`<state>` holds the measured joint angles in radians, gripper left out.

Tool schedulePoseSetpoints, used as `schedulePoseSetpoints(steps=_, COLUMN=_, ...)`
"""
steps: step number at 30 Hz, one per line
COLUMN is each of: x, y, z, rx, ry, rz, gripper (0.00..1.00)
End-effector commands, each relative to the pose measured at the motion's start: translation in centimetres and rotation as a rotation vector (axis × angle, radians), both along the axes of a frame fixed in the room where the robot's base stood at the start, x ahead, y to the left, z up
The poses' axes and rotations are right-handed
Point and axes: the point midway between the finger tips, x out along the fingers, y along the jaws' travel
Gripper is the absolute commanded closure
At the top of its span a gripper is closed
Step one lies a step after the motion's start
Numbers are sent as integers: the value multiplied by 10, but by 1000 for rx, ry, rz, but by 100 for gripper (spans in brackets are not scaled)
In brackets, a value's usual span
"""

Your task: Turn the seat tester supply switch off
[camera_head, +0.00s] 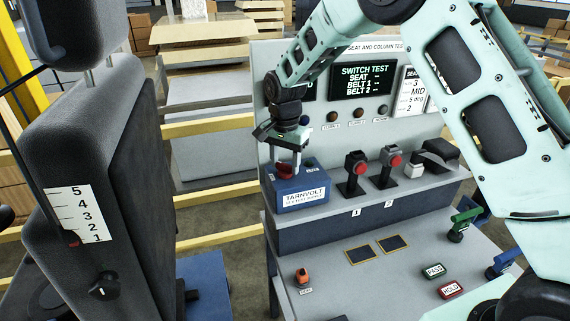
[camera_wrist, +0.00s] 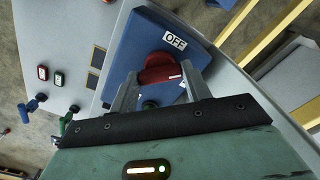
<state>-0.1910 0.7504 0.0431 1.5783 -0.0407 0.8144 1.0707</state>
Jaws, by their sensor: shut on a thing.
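The seat tester supply is a blue box (camera_head: 303,197) with a white TARNVOLT label, on the left end of the grey bench. A red rotary switch knob (camera_wrist: 160,69) sits on its top face, with a white mark towards its right end in the wrist view. An OFF label (camera_wrist: 175,40) shows above the knob there. Another white label is partly hidden near the right finger. My gripper (camera_wrist: 161,74) is shut on the knob, one finger on each side. In the head view my gripper (camera_head: 287,167) reaches down onto the box and hides most of the knob.
Two red-buttoned buckle stands (camera_head: 357,170) (camera_head: 390,162) stand right of the box. The display (camera_head: 362,80) reads SWITCH TEST with SEAT, BELT 1 and BELT 2. A dark seat back (camera_head: 95,150) stands at left. PASS (camera_head: 434,271) and HOLD (camera_head: 451,290) buttons are at front right.

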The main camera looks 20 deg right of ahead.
Motion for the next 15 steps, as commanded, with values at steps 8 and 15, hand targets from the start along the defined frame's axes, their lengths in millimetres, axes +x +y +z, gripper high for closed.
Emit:
schedulePoseSetpoints(steps=8, x=1, y=0, z=1, rx=1, ry=-3, rz=261, gripper=75)
schedulePoseSetpoints(steps=15, x=1, y=0, z=1, rx=0, ry=-4, rz=481, gripper=75)
